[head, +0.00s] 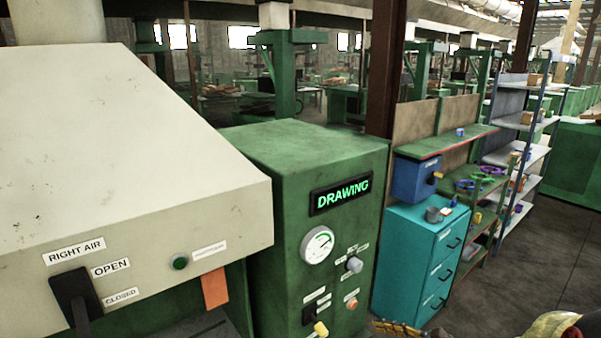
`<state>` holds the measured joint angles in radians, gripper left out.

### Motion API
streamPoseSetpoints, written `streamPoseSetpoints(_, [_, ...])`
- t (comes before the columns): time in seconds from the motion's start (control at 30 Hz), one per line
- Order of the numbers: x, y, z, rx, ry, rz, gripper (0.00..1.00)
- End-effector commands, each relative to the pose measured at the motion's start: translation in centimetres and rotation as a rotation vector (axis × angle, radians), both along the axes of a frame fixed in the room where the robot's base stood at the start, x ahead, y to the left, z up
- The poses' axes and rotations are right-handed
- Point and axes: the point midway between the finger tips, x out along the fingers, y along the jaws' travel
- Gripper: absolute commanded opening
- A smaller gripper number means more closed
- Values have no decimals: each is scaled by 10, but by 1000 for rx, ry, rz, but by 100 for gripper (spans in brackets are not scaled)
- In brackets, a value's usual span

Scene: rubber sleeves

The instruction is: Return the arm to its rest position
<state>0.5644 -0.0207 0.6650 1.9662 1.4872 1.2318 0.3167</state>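Only small parts of what looks like my arm (558,327) show at the bottom right edge, yellowish and rounded, cut off by the frame. A ridged yellow and dark piece (396,327) shows at the bottom edge, in front of the teal cabinet's foot. It may be part of my gripper, but too little shows to be sure. Its fingertips cannot be made out, nor whether it holds anything.
A cream machine hood (120,150) with a black lever (76,298) by OPEN and CLOSED labels fills the left. A green control box (300,190) reads DRAWING. A teal drawer cabinet (405,265) and shelves (520,120) stand right. Bare floor (535,265) lies far right.

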Motion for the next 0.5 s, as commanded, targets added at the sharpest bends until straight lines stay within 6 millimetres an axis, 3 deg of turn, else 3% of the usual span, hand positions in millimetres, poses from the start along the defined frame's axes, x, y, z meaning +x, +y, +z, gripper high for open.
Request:
streamPoseSetpoints(0.1, [-52, 23, -11, -235, -24, 230, 48])
streamPoseSetpoints(0.23, [-110, 34, -21, -509, -82, 504, 48])
streamPoseSetpoints(0.37, [-159, 28, -22, -797, -171, 781, 48])
streamPoseSetpoints(0.5, [-199, 7, -12, -1133, -295, 1068, 48])
